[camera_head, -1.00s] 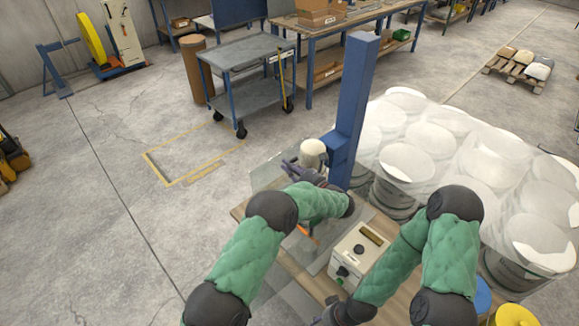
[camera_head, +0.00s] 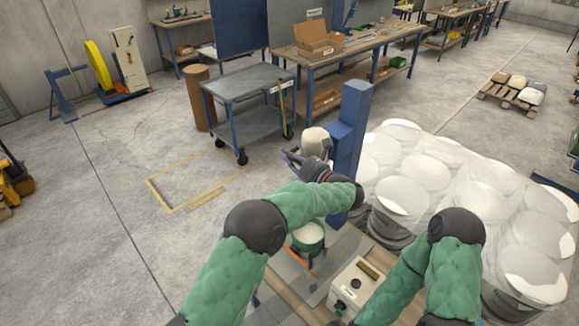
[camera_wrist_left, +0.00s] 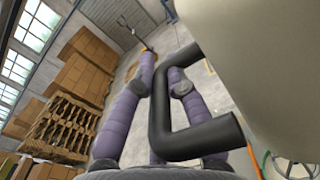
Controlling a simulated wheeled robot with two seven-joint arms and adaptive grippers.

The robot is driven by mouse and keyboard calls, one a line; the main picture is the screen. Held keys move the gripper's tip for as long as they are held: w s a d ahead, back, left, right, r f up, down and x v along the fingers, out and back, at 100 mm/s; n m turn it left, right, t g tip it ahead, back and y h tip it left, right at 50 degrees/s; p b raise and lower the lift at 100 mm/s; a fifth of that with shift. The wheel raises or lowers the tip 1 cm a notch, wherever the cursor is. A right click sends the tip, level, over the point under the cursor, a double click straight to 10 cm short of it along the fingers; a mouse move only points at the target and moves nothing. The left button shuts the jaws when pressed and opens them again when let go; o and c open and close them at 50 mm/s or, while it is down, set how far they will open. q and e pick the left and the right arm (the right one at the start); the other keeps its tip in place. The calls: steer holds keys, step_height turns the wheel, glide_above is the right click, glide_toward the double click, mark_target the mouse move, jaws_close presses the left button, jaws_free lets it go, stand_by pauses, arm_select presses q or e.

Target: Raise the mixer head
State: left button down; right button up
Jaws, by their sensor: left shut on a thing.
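The mixer head (camera_head: 315,142) is cream-coloured and sits beside the blue column (camera_head: 349,140). It also shows as a large pale surface at the right of the left wrist view (camera_wrist_left: 255,65). A dark bent handle (camera_wrist_left: 160,115) comes off it, between my purple left fingers. My left gripper (camera_head: 294,160) is shut on this handle just below the mixer head; the exact contact is partly hidden. A green-rimmed pot (camera_head: 308,236) with pale contents stands below, clear of the head. My right forearm runs off the bottom edge; the right gripper is not seen.
A control box (camera_head: 356,282) with a dark button stands in front of the pot on the bench. Wrapped white tubs (camera_head: 400,195) crowd the right side. A cart (camera_head: 248,88) stands behind; the floor at left is open.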

arm_select(q)
steer(key=shift+r+p, duration=0.35)
steer(key=shift+r, duration=1.1)
steer(key=shift+r, duration=0.1)
steer(key=c, duration=1.2)
jaws_free()
steer(key=shift+c, duration=0.2)
steer(key=shift+d+f, duration=0.1)
steer(key=shift+f, duration=0.1)
steer(key=shift+s+d, duration=0.2)
steer(key=v, duration=1.1)
steer(key=shift+s, duration=0.15)
steer(key=shift+d+r, duration=0.1)
